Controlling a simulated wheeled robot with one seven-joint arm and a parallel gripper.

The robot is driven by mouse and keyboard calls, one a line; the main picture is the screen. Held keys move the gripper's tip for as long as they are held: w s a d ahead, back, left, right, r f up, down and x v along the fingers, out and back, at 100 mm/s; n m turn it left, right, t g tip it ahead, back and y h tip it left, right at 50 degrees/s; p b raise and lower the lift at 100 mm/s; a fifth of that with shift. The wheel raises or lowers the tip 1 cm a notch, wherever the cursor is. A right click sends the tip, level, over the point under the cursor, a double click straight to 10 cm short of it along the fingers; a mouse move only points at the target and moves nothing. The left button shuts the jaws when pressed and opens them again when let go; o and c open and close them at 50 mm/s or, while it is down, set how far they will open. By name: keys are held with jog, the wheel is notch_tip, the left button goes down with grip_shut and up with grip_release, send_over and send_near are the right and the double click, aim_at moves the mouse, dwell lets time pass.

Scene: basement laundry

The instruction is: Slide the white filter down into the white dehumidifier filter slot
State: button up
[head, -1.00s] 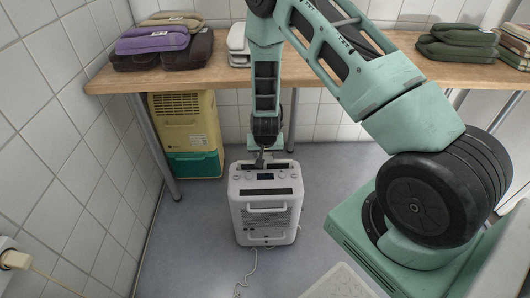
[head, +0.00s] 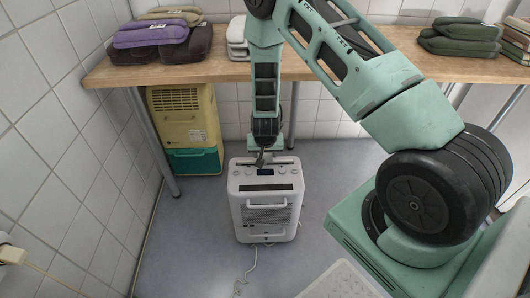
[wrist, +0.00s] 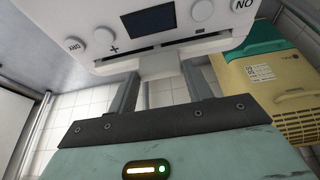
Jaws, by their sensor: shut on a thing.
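The white dehumidifier (head: 266,218) stands upright on the floor, with a display and knobs on top. It also shows close up in the wrist view (wrist: 205,30). A narrow dark filter slot (wrist: 150,52) runs along its top there. My gripper (wrist: 162,78) is shut on the white filter (wrist: 161,66), of which only a pale tab shows between the fingers, at the slot. In the head view my gripper (head: 263,158) is at the rear of the dehumidifier's top. The filter's lower part is hidden; how deep it sits I cannot tell.
A wooden counter (head: 340,67) with folded cloths (head: 152,38) runs behind. A yellow and green unit (head: 186,125) stands under it, left. A cord (head: 247,268) lies on the floor in front. Floor left of the dehumidifier is clear.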

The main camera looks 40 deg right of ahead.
jog(key=shift+f+b, duration=0.55)
jog(key=shift+f, duration=0.4)
jog(key=o, duration=1.3)
jog(key=shift+c, duration=0.2)
jog(key=shift+r, duration=0.15)
jog(key=p+v, duration=0.5)
jog(key=v, duration=1.2)
jog(key=shift+r, duration=0.15)
